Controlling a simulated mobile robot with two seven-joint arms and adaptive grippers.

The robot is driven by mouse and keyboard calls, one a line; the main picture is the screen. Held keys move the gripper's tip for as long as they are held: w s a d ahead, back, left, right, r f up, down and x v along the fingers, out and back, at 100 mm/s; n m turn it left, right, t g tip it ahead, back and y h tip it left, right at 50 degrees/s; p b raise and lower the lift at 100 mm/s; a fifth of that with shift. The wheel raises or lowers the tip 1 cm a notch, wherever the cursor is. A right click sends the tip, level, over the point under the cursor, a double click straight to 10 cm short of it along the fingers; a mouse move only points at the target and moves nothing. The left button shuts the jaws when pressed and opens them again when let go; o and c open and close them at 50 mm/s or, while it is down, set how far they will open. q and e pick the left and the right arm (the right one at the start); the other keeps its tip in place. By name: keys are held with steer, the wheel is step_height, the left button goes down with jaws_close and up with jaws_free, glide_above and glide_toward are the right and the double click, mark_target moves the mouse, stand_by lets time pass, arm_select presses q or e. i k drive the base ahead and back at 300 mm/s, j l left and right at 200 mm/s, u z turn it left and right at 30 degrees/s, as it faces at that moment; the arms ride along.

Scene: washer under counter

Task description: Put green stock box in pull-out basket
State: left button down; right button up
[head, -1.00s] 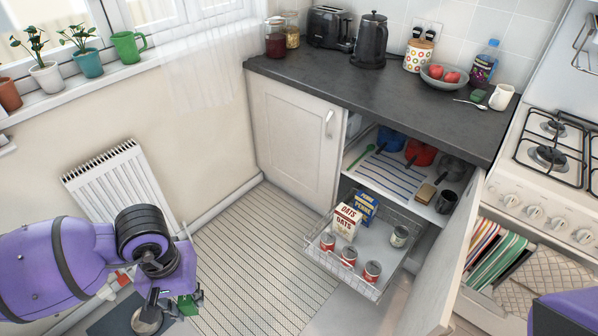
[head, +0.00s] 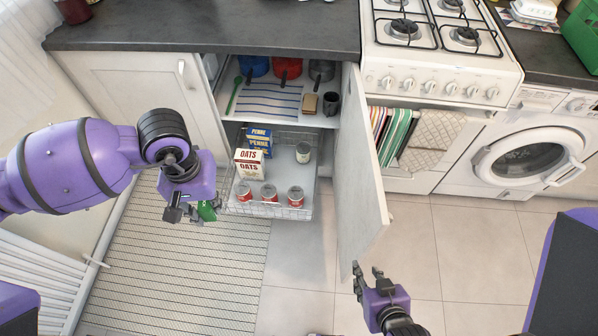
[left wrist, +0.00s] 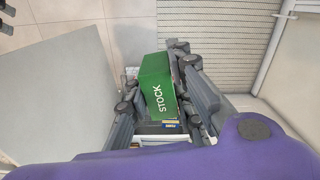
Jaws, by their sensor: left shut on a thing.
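The green stock box (left wrist: 158,92) shows its white STOCK lettering between the fingers of my left gripper (left wrist: 156,85) in the left wrist view. In the head view my left gripper (head: 190,212) is shut on the green box (head: 208,211), which is mostly hidden by the fingers. It is left of the pull-out basket (head: 306,213). The wire basket is pulled out below the shelf and holds an oats box (head: 249,164), a blue penne box (head: 260,140) and several cans. My right gripper (head: 367,279) has its fingers apart, empty, in front of the open door.
The open cupboard door (head: 360,175) stands right of the basket. A shelf (head: 285,111) with pots and a mug lies above it. A closed cabinet door (head: 165,100) is at left. Floor in front of the basket is clear, with a striped mat (head: 180,270) at left.

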mark_target(282, 178)
steer(key=i+j+z, duration=0.15)
steer(key=z, duration=0.2)
steer(key=i+j+z, duration=0.1)
steer(key=z, duration=0.25)
steer(key=i+j+z, duration=0.1)
steer(key=j+z, duration=0.25)
steer(key=i+j+z, duration=0.2)
steer(key=j+z, duration=0.2)
